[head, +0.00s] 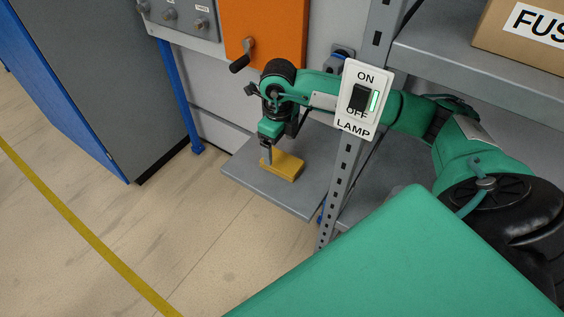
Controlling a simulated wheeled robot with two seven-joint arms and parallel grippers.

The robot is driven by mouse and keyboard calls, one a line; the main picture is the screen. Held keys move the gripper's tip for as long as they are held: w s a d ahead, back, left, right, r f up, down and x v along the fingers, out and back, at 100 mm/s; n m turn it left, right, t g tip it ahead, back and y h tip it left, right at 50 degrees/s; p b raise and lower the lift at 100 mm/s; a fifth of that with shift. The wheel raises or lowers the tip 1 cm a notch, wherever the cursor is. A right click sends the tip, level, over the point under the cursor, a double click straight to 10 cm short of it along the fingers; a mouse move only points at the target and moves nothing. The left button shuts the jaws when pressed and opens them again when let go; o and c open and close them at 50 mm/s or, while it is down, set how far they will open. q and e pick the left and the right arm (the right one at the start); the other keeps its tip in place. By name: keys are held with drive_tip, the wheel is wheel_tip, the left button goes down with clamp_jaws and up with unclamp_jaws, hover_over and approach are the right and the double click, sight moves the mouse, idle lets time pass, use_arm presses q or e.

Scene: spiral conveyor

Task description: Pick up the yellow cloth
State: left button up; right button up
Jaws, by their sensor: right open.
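The yellow cloth (288,170) is a small, thick, folded-looking block. It lies on a grey shelf plate (240,172) that juts out below the orange panel. My right gripper (267,158) points down at the left end of the cloth, with its fingers open. One finger shows against the cloth's upper left side; I cannot tell whether it touches or whether the cloth is between the fingers. My right arm reaches in from the right, behind the lamp switch and the rack post. My left gripper is not in view.
A perforated rack post (350,175) with a lamp switch plate (364,100) stands just right of the cloth. A carton (520,30) sits on the upper shelf. An orange panel with a crank (240,63) is behind. The floor at left is clear beside a grey cabinet (125,90).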

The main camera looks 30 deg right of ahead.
sight(277, 158)
drive_tip(key=f, duration=0.5)
drive_tip(key=shift+w+a+f+p, duration=0.15)
drive_tip(key=shift+w+a+p, duration=0.05)
drive_tip(key=shift+w+p, duration=0.1)
drive_tip(key=c, duration=1)
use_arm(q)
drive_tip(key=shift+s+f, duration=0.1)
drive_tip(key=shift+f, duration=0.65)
use_arm(e)
drive_tip(key=shift+c, duration=0.3)
